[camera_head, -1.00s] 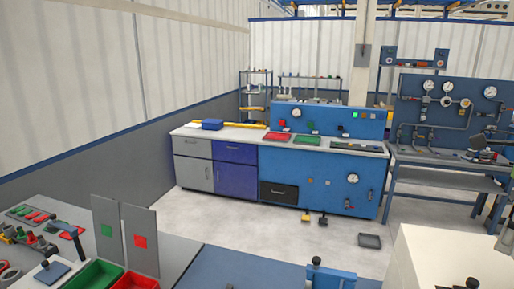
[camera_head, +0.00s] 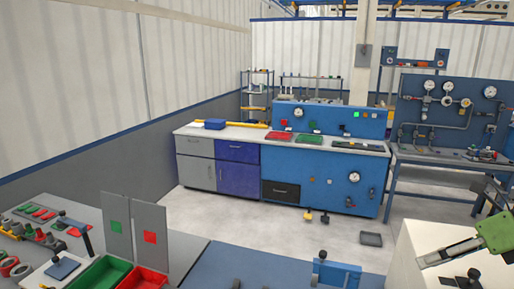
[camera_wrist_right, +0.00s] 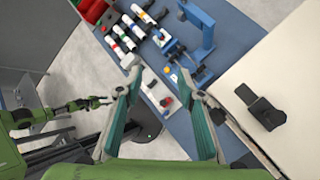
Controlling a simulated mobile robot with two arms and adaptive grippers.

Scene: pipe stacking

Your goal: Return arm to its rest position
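My right gripper (camera_head: 456,244) shows at the right edge of the head view, above the white-topped block, with a green body and a grey finger. In the right wrist view my right gripper (camera_wrist_right: 163,88) has its two teal-padded fingers spread wide, with nothing between them. Several short pipes (camera_wrist_right: 126,37) with white and coloured bands lie on the blue mat beyond its fingertips. My left arm is out of the head view; a green arm with a dark gripper (camera_wrist_right: 88,103) shows at the left of the wrist view, its finger opening unclear.
A green bin (camera_head: 100,272) and a red bin (camera_head: 142,278) stand at the front left before two grey upright panels. A blue fixture (camera_head: 336,273) stands on the mat (camera_head: 235,268). The white-topped block (camera_head: 420,240) lies below my right gripper. Floor beyond is mostly clear.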

